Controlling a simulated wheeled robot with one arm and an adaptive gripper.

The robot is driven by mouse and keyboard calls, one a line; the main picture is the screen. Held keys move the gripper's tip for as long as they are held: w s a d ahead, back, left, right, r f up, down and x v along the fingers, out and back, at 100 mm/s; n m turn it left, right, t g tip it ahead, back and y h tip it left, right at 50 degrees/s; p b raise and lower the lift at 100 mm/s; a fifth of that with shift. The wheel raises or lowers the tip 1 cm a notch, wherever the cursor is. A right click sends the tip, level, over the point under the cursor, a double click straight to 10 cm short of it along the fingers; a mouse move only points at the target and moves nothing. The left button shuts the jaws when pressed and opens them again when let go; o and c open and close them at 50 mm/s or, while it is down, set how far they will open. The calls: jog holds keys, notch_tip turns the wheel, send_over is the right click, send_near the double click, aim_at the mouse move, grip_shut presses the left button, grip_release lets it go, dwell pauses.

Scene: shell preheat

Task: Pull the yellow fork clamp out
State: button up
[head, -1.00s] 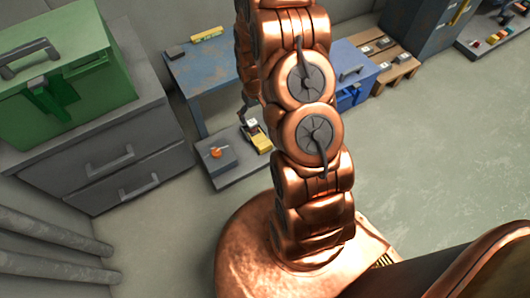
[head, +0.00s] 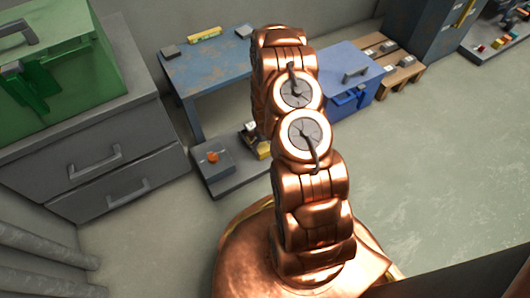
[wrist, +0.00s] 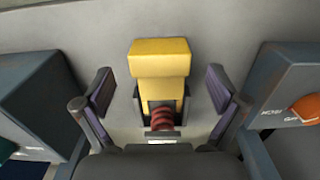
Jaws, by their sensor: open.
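The yellow fork clamp (wrist: 160,62) stands in the middle of the wrist view, with a broad block-like top and a narrower lower part in a dark bracket. A red ribbed piece (wrist: 162,118) shows at its lower end. My gripper (wrist: 160,78) is open, with one finger on each side of the clamp and visible gaps between. In the head view a small part of the yellow clamp (head: 263,149) shows on the low grey platform (head: 232,183). My arm hides the rest of it and most of the gripper there.
A grey box with an orange knob (wrist: 305,107) is close on the right in the wrist view; the knob also shows in the head view (head: 212,157). Another blue-grey box (wrist: 35,95) stands left. A blue table (head: 205,68) is behind the platform. Open floor lies right.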

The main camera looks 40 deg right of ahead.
aim_at(265, 149)
notch_tip(265, 149, down, 4)
jog(key=shift+w+f+b, duration=0.1)
jog(key=shift+b, duration=0.45)
